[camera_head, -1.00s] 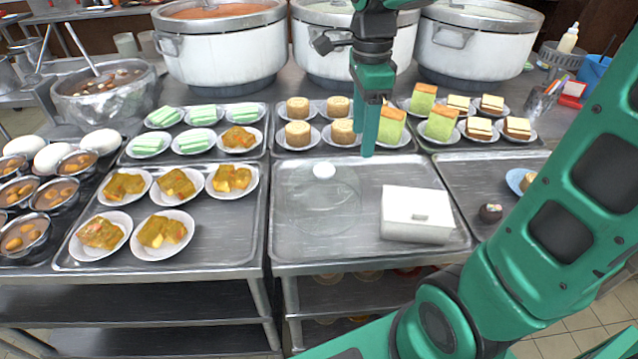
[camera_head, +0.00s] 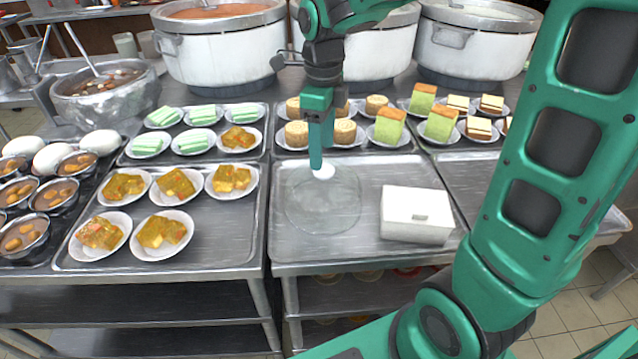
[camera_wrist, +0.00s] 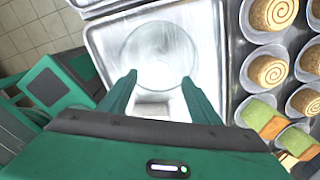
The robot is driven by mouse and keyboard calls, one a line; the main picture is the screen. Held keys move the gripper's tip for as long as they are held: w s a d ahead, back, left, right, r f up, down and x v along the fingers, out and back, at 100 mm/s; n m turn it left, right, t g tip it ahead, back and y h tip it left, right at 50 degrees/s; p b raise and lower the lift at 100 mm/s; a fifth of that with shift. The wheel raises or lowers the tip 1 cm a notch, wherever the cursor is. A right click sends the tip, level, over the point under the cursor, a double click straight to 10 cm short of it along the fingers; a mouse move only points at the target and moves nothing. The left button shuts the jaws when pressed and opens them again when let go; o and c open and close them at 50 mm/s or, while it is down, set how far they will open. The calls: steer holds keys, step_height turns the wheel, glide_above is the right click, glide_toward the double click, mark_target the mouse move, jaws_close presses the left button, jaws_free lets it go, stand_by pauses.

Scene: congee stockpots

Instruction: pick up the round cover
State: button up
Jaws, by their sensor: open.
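The round cover (camera_head: 322,205) is a clear glass dome with a white knob (camera_head: 323,171) on top. It rests on a metal tray in the middle of the counter. In the wrist view the cover (camera_wrist: 158,52) shows as a pale circle ahead of the fingers. My gripper (camera_head: 316,160) points down, with its fingertips just above or beside the knob in the head view. In the wrist view my gripper (camera_wrist: 157,80) has its two fingers apart with nothing between them. The knob cannot be made out clearly in the wrist view.
A white lidded box (camera_head: 416,214) stands on the same tray (camera_head: 360,175), right of the cover. Plates of rolls and green cakes (camera_head: 390,126) sit behind it, and plates of yellow food (camera_head: 165,232) lie left. Large white pots (camera_head: 222,50) line the back.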

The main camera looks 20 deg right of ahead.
mark_target(323, 188)
step_height(323, 188, down, 5)
steer(key=shift+s+d, duration=0.15)
jaws_close()
steer(key=shift+r, duration=0.15)
